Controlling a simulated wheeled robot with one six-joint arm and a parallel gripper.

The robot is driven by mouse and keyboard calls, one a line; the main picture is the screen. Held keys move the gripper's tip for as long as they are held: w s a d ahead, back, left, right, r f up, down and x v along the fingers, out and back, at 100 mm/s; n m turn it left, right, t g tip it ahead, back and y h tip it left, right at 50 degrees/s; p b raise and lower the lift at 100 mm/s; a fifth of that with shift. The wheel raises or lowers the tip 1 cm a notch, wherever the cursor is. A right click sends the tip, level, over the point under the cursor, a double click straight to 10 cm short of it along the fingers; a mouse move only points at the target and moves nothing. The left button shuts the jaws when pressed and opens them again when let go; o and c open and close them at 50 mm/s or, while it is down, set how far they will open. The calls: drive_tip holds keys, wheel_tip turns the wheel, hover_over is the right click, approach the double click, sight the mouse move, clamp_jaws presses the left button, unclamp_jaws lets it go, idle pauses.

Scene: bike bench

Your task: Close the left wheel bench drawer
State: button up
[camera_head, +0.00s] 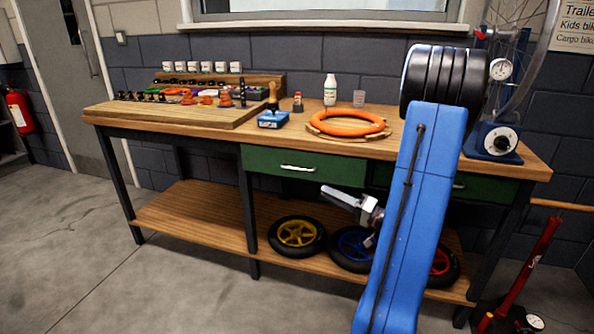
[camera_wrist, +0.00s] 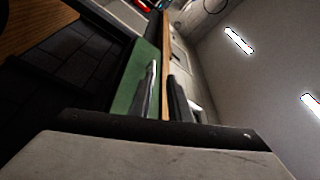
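The left green drawer (camera_head: 269,170) is under the wooden bench top in the head view, with a pale bar handle (camera_head: 298,168). Its front looks close to flush with the bench; I cannot tell whether a small gap is left. My gripper (camera_head: 328,191) is just below and in front of the drawer's lower right part, pointing left. In the wrist view my gripper's two fingers (camera_wrist: 164,78) stand apart with nothing between them. A green drawer front (camera_wrist: 134,84) shows beside the left finger; contact cannot be made out.
A right green drawer (camera_head: 480,190) is partly behind my arm. The bench top (camera_head: 410,143) carries an orange tyre (camera_head: 345,122), a bottle (camera_head: 330,90) and small parts. Several wheels, one yellow-rimmed (camera_head: 297,233), lie on the lower shelf (camera_head: 190,215). A red pump (camera_head: 530,265) stands at right. Floor at left is clear.

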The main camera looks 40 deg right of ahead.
sight(297, 169)
drive_tip(key=shift+m+t+h, duration=0.4)
drive_tip(key=shift+t+h, duration=0.1)
drive_tip(key=shift+h, duration=0.2)
drive_tip(key=x, duration=0.5)
drive_tip(key=d+x, duration=0.1)
drive_tip(key=x, duration=0.4)
drive_tip(key=w+d+x, duration=0.1)
drive_tip(key=x, duration=0.5)
drive_tip(key=shift+s+d+f, duration=0.1)
drive_tip(key=shift+d, duration=0.15)
drive_tip(key=shift+c, duration=0.7)
clamp_jaws()
